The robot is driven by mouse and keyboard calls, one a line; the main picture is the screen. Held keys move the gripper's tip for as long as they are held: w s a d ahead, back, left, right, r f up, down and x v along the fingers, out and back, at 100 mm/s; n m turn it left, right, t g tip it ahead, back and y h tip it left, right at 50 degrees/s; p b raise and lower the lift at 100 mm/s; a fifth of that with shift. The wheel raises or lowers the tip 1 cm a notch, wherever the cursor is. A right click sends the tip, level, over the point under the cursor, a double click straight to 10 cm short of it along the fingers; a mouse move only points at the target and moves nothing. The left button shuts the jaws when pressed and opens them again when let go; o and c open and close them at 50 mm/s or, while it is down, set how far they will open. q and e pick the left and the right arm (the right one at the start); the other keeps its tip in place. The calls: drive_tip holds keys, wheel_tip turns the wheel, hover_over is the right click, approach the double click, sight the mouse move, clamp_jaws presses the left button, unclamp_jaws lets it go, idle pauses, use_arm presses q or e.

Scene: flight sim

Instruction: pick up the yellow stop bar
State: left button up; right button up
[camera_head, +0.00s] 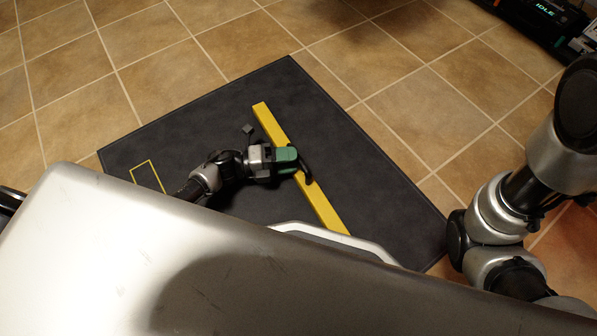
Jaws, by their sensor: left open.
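The yellow stop bar (325,209) lies diagonally on a dark mat (340,130), a long straight bar running from upper left to lower right. Its lower end passes behind my own body. My left gripper (306,165), with a green part behind the fingers, is at the middle of the bar. It is open, with a dark finger reaching over the bar's right side. The other finger is hard to see, and I cannot tell whether the gripper touches the bar. My right arm stands at the right; its gripper is not in view.
A yellow outlined rectangle (147,177) is marked on the mat's left part. Tan floor tiles (440,103) surround the mat and are clear. A dark machine (545,22) with a lit "IDLE" display stands at the top right.

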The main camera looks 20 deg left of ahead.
use_arm(q)
drive_tip(key=shift+b+x, duration=0.45)
drive_tip(key=shift+x, duration=0.65)
drive_tip(key=shift+w+d, duration=0.15)
drive_tip(key=shift+d, duration=0.05)
clamp_jaws()
drive_tip(key=shift+r, duration=0.1)
idle(0.4)
